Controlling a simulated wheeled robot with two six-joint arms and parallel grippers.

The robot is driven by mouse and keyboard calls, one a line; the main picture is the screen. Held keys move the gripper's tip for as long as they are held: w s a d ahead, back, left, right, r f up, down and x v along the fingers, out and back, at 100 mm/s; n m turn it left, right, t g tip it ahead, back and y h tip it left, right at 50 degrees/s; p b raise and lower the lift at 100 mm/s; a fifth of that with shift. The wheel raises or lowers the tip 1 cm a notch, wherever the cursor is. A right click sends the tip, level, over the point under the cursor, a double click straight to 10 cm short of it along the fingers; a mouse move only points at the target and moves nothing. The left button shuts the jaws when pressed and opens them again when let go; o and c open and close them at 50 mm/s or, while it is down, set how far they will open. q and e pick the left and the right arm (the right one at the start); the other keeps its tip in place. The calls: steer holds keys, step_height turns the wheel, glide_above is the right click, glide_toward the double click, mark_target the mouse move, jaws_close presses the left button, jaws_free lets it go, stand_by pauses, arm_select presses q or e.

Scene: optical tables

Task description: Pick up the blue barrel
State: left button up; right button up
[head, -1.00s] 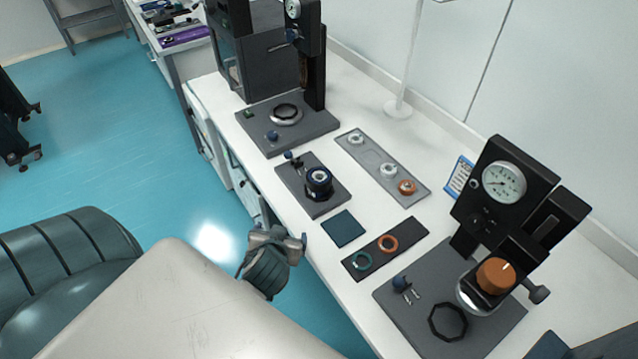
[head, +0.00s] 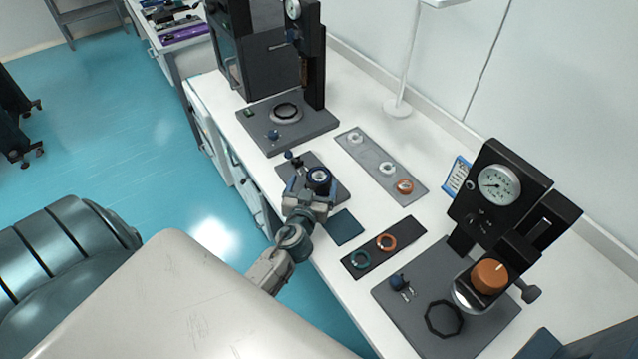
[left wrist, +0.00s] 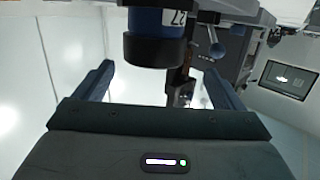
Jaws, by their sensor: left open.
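The blue barrel (head: 319,176) is a short dark cylinder with a pale ring on top. It stands upright on a small grey plate (head: 338,190) with a blue-knobbed lever. In the left wrist view the barrel (left wrist: 156,20) shows its blue side, a white label with a number and a black collar. My left gripper (head: 309,188) is open right by the barrel at its near side. In the left wrist view the barrel is ahead of and between the two fingers (left wrist: 158,70), with a visible gap to each finger. My right gripper is not in view.
A black strip (head: 372,262) with a teal and an orange ring and a dark blue pad (head: 346,227) lie to the right. A grey tray (head: 375,165) with rings lies behind. Presses with gauges (head: 498,185) stand at both ends. White table (head: 425,215) shows between them.

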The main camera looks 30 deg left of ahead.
mark_target(320, 174)
arm_select(q)
steer(key=shift+w+r, duration=0.1)
steer(key=shift+w, duration=0.25)
steer(key=p+x, duration=0.1)
steer(key=x, duration=0.1)
steer(key=p+x, duration=0.1)
steer(key=x, duration=0.1)
steer(key=shift+d+p, duration=0.3)
steer(key=shift+p, duration=0.05)
steer(key=shift+w+a+f, duration=0.15)
steer(key=shift+w+f, duration=0.15)
steer(key=shift+w, duration=0.05)
steer(key=shift+s, duration=0.1)
steer(key=shift+c, duration=0.4)
steer(key=shift+r, duration=0.1)
steer(key=c, duration=1.1)
steer(key=shift+c, duration=1.3)
steer(key=shift+r, duration=0.1)
